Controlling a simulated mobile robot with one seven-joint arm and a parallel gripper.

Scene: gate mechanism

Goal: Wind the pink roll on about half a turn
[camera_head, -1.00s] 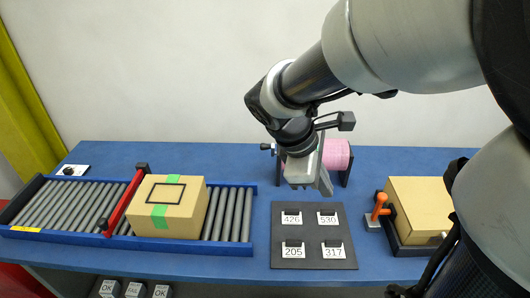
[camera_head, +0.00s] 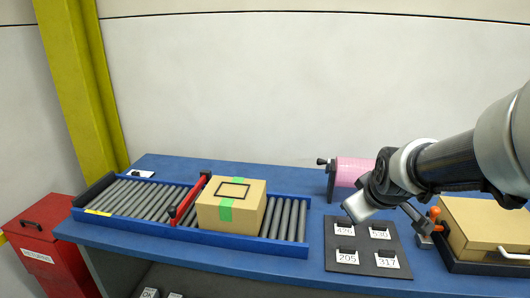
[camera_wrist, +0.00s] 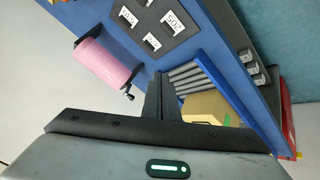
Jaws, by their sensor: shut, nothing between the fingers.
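The pink roll (camera_head: 353,172) sits on a dark stand at the back of the blue table. Its small dark crank (camera_head: 323,161) sticks out on the left end. In the wrist view the pink roll (camera_wrist: 103,65) lies upper left, with the crank (camera_wrist: 128,93) at its lower end. My gripper (camera_head: 352,212) is in front of the roll and above the number board, apart from both roll and crank. In the wrist view its dark fingers (camera_wrist: 158,88) are together and empty, to the right of the crank. My wrist hides the roll's right end in the head view.
The number board (camera_head: 368,262) with several labelled hooks lies below my gripper. A roller conveyor (camera_head: 290,218) with a red gate (camera_head: 188,200) and a taped carton (camera_head: 230,212) is left. An orange-handled clamp (camera_head: 435,220) and another box (camera_head: 485,225) stand right. A red bin (camera_head: 45,250) is far left.

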